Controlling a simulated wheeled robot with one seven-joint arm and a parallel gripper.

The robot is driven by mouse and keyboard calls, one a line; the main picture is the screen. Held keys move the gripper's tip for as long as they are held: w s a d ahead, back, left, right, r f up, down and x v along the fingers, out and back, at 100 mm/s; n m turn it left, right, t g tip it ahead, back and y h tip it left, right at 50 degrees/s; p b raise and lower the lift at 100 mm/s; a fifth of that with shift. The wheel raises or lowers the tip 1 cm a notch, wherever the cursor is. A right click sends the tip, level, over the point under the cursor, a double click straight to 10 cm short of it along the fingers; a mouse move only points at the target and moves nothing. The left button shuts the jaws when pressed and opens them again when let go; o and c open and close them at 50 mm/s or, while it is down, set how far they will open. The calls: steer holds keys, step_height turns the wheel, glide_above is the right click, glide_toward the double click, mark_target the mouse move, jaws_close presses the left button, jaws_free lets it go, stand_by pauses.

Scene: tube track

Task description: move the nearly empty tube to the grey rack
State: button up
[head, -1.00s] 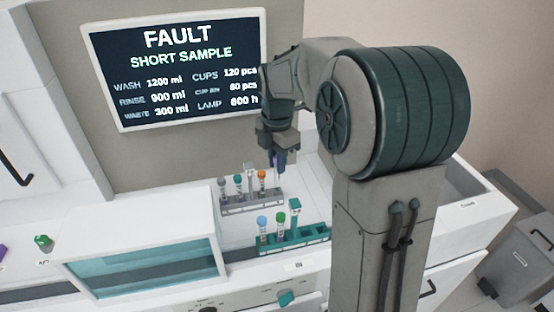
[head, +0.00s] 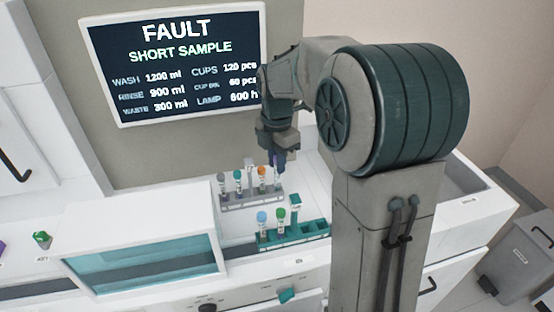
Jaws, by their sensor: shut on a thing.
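The grey rack holds several other tubes, including one with an orange cap (head: 262,172) just left of my gripper.
A teal rack (head: 308,236) in front holds a blue-capped tube (head: 261,217) and a green-capped tube (head: 281,214); its right side has free slots. A glass-fronted analyser box (head: 140,225) stands to the left. A screen (head: 185,60) behind reads FAULT, SHORT SAMPLE.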

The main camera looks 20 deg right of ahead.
steer(key=shift+f, duration=0.15)
steer(key=shift+f+b, duration=0.3)
steer(key=shift+f, duration=0.15)
steer(key=o, duration=0.8)
steer(key=shift+r, duration=0.1)
step_height(320, 180, up, 14)
steer(key=shift+f+p, duration=0.2)
steer(key=shift+p, duration=0.1)
stand_by(0.5)
